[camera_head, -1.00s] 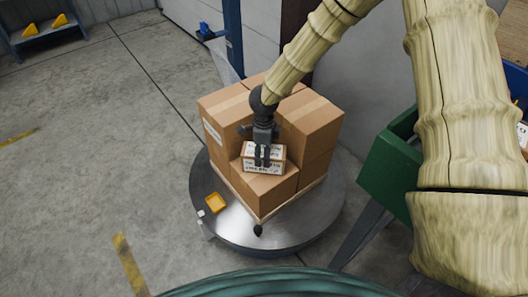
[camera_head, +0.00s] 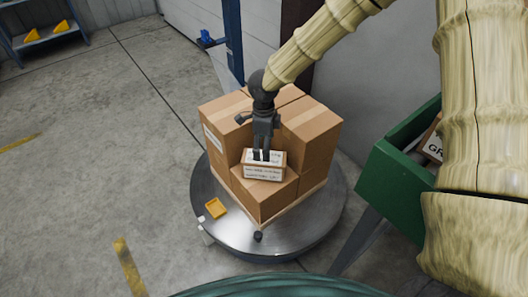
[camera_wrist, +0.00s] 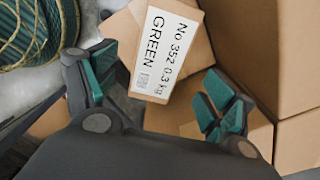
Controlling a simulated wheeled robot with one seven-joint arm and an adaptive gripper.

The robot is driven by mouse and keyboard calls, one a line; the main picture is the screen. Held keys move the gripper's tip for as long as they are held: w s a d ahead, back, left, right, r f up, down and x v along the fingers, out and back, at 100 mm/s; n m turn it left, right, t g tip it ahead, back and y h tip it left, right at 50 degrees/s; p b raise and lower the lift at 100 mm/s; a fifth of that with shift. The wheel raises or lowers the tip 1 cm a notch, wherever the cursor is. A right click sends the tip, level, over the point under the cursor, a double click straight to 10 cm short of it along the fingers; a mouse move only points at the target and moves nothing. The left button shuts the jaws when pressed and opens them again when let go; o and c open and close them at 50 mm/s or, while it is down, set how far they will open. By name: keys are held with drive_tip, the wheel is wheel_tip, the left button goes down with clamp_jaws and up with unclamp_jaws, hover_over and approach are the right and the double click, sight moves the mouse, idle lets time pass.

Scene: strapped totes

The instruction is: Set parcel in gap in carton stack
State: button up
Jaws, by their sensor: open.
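The parcel (camera_head: 264,166) is a small brown box with a white label. It rests on the lower front carton (camera_head: 265,194), in the gap at the front corner of the carton stack (camera_head: 312,128). In the wrist view the parcel (camera_wrist: 168,47) shows its label, reading "No 352 0.3 kg GREEN". My gripper (camera_head: 261,155) is just above the parcel, with its fingers pointing down. In the wrist view my gripper (camera_wrist: 160,103) is open, its fingers apart on either side of the parcel's near end and clear of it.
The stack stands on a pallet on a round metal turntable (camera_head: 210,225). A yellow tray-like piece (camera_head: 216,208) lies on the turntable at the left. A green bin (camera_head: 392,185) with a labelled box (camera_head: 434,150) inside stands at the right. Open floor (camera_head: 100,170) lies to the left.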

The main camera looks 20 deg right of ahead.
drive_tip(key=shift+r+p, duration=0.3)
drive_tip(key=shift+r, duration=2.05)
